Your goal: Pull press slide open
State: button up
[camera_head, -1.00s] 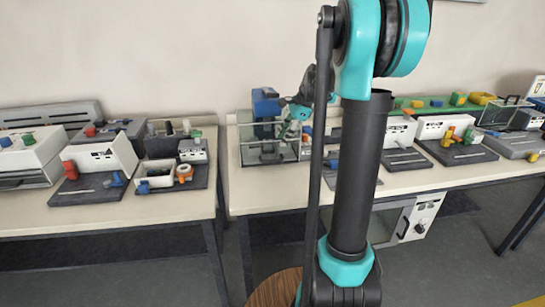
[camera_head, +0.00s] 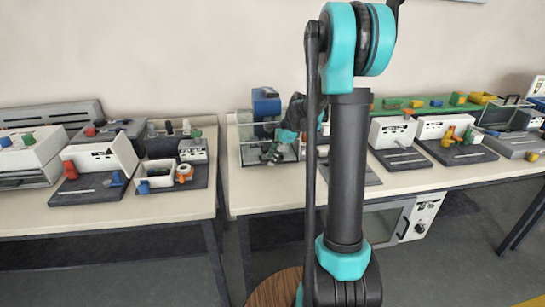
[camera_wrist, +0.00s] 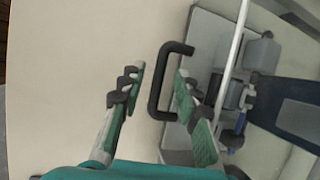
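The press with a blue upper block (camera_head: 266,106) stands at the left end of the right-hand table, with a clear panel in front. In the wrist view, a black U-shaped handle (camera_wrist: 163,82) sticks out from the press's grey base plate (camera_wrist: 212,45). My gripper (camera_wrist: 157,92) is open, with green and grey fingers. The handle appears between the fingertips, closer to the right finger; I cannot tell whether they touch. The slide's own position is unclear.
A clear panel edge (camera_wrist: 235,50) runs close beside the right finger. More stations with white housings (camera_head: 392,131) stand to the right. Another table (camera_head: 110,215) with devices is at left, across a narrow gap. The tabletop's front strip (camera_wrist: 75,60) is bare.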

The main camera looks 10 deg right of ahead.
grip_shut()
jog(key=s, duration=1.4)
jog(key=shift+s, duration=0.25)
jog(key=shift+o, duration=0.3)
grip_release()
jog(key=shift+r, duration=0.1)
jog(key=v, duration=1.2)
